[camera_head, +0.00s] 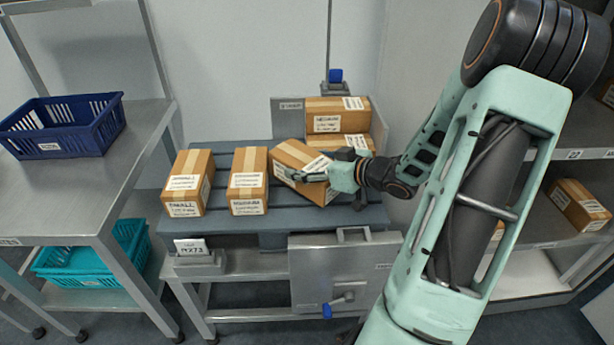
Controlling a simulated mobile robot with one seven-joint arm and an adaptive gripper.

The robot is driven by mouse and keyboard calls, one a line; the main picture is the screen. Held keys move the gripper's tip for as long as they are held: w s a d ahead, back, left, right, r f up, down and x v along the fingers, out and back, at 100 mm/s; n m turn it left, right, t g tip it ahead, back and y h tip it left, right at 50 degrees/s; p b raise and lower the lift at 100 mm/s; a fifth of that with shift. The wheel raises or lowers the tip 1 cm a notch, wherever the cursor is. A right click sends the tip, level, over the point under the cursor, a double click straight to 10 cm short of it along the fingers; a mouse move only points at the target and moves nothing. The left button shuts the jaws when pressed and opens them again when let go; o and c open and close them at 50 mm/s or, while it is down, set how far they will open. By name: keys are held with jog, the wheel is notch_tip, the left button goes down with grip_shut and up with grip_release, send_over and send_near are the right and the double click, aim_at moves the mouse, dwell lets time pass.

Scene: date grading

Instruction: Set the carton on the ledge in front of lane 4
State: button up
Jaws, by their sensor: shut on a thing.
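My gripper (312,176) is shut on a brown carton (290,153) with white labels. The carton is turned at an angle to its neighbours, over the right part of the blue-grey slatted platform (225,222). I cannot tell whether it touches the slats. The fingers and my arm cover part of its front and right side. No lane number 4 and no ledge marked for it can be read in this view.
Two cartons, one at the left (188,182) and one in the middle (248,180), stand on the platform. More cartons (338,114) lie behind in a grey metal holder. A navy basket (60,127) is at left, a teal basket (95,262) below. Shelves stand at right.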

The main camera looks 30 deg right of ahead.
jog(key=shift+f+b, duration=0.35)
jog(key=shift+f, duration=1)
jog(key=shift+f, duration=0.1)
jog(key=o, duration=1.5)
jog(key=shift+s+f, duration=0.1)
